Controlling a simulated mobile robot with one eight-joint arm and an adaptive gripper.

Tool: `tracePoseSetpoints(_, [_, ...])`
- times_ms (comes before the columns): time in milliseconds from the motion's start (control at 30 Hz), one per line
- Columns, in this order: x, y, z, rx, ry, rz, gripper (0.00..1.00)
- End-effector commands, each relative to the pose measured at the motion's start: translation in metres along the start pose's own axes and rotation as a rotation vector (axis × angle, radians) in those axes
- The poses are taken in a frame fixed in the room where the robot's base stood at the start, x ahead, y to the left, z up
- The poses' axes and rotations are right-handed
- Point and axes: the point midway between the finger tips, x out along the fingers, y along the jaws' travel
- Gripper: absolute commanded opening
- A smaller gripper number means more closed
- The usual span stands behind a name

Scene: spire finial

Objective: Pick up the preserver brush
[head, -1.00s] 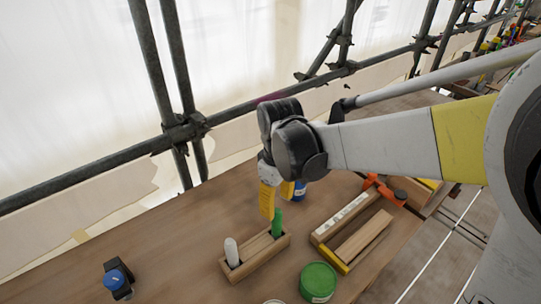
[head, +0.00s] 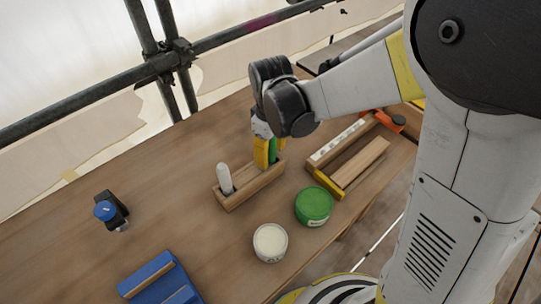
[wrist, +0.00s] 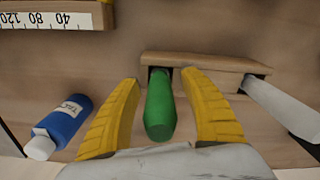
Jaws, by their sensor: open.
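A wooden holder (head: 243,194) on the table carries two upright handles, one green (head: 273,151) and one white (head: 225,179). No bristles or label show, so I cannot tell by sight which is the preserver brush. My gripper (head: 266,160) points down at the green handle's end of the holder. In the wrist view the green handle (wrist: 159,108) stands between my two open yellow fingers, with a gap visible on each side. The white handle (wrist: 283,107) is outside the fingers, to the right. The holder (wrist: 205,62) hides the lower ends of both.
A blue bottle with a white cap (wrist: 63,122) lies left of my fingers in the wrist view. A green tin (head: 314,204) and a white tin (head: 270,242) stand in front of the holder.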

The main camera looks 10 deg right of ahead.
Motion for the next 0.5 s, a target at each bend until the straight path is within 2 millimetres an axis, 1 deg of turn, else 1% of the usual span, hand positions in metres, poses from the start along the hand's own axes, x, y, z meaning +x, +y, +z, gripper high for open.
tracePoseSetpoints(100, [-0.0015,0.0,0.0,0.0,0.0,0.0,0.51])
tracePoseSetpoints(133, [-0.0016,0.0,0.0001,0.0,0.0,0.0,0.47])
tracePoseSetpoints(167, [-0.0016,0.0,0.0,0.0,0.0,0.0,0.38])
tracePoseSetpoints(200, [-0.0017,0.0,0.0,0.0,0.0,0.0,0.25])
tracePoseSetpoints(267, [-0.0017,0.0,0.0,0.0,0.0,0.0,0.07])
tracePoseSetpoints(300, [-0.0017,0.0,0.0,0.0,0.0,0.0,0.0])
tracePoseSetpoints(500, [-0.0017,0.0,0.0001,0.0,0.0,0.0,0.0])
